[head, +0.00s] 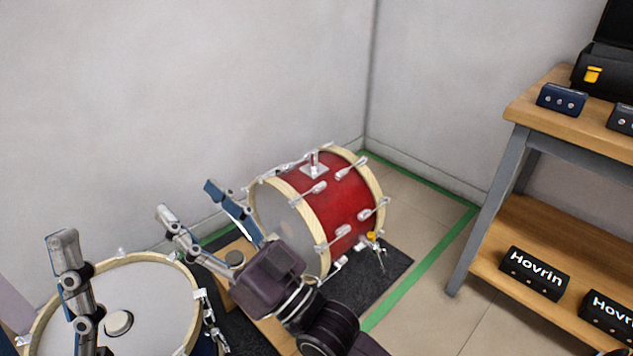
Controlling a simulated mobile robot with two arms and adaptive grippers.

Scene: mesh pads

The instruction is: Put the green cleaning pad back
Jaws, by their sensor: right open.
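I cannot make out a green cleaning pad in the head view. My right gripper (186,198) reaches up and left from the lower middle. Its two fingers are spread wide, with blue inner faces and nothing between them. It appears in front of the red drum's left side and a wooden piece. My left gripper (63,242) shows at the lower left in front of a white drumhead. It is seen nearly edge-on, so its opening does not show.
A red drum (345,197) stands on a dark mat (392,263). A white-headed drum (160,285) is at lower left. Green tape (425,276) marks the floor. A wooden shelf bench (545,115) on the right holds dark boxes (535,273). Tiled floor between mat and bench is clear.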

